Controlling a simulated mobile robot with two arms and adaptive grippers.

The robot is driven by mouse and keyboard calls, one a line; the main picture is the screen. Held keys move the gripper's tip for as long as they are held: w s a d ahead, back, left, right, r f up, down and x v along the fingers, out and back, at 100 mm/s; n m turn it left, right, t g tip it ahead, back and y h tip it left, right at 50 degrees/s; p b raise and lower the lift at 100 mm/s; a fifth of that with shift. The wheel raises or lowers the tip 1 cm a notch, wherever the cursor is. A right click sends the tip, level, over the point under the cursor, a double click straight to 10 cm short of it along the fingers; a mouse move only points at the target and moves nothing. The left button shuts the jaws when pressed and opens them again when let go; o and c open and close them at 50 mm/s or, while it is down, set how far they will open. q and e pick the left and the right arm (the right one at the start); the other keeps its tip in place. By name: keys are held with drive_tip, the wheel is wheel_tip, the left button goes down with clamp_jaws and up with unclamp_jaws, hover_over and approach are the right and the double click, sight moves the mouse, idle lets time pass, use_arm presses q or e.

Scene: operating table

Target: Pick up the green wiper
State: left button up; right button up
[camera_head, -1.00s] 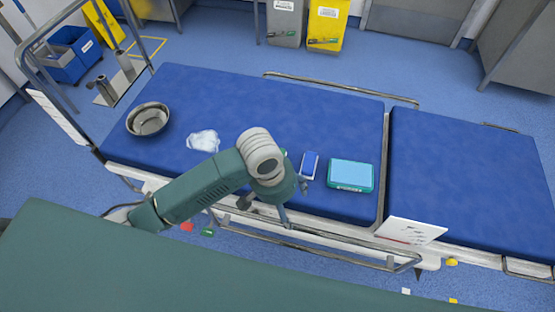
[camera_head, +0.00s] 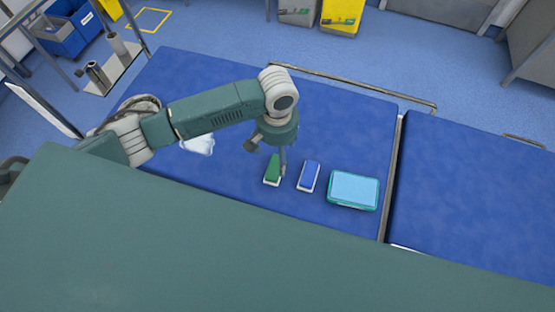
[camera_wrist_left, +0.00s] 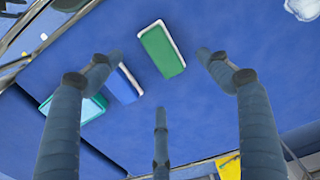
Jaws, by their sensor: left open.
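The green wiper (camera_head: 272,168) is a small block with a green top and white edge, lying on the blue operating table (camera_head: 340,110). My left gripper (camera_head: 267,158) is open and empty above the wiper and partly covers it in the head view. In the left wrist view the green wiper (camera_wrist_left: 162,50) lies beyond the spread fingers of the gripper (camera_wrist_left: 160,68), between the two side fingertips, and no finger appears closed on it. My right gripper is not in view.
A blue wiper (camera_head: 308,176) lies just right of the green one, with a teal box (camera_head: 353,190) further right. A crumpled white cloth (camera_head: 198,145) lies to the left, partly under my arm. A metal rail (camera_head: 350,85) runs along the table's far edge.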

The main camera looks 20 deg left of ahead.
sight(278, 168)
use_arm(q)
drive_tip(key=f, duration=0.4)
drive_tip(key=shift+s, duration=0.35)
drive_tip(key=f, duration=0.5)
drive_tip(key=shift+w+d+f, duration=0.1)
drive_tip(key=shift+w+d, duration=0.05)
drive_tip(key=shift+w, duration=0.05)
drive_tip(key=shift+c, duration=0.3)
drive_tip(key=c, duration=1.2)
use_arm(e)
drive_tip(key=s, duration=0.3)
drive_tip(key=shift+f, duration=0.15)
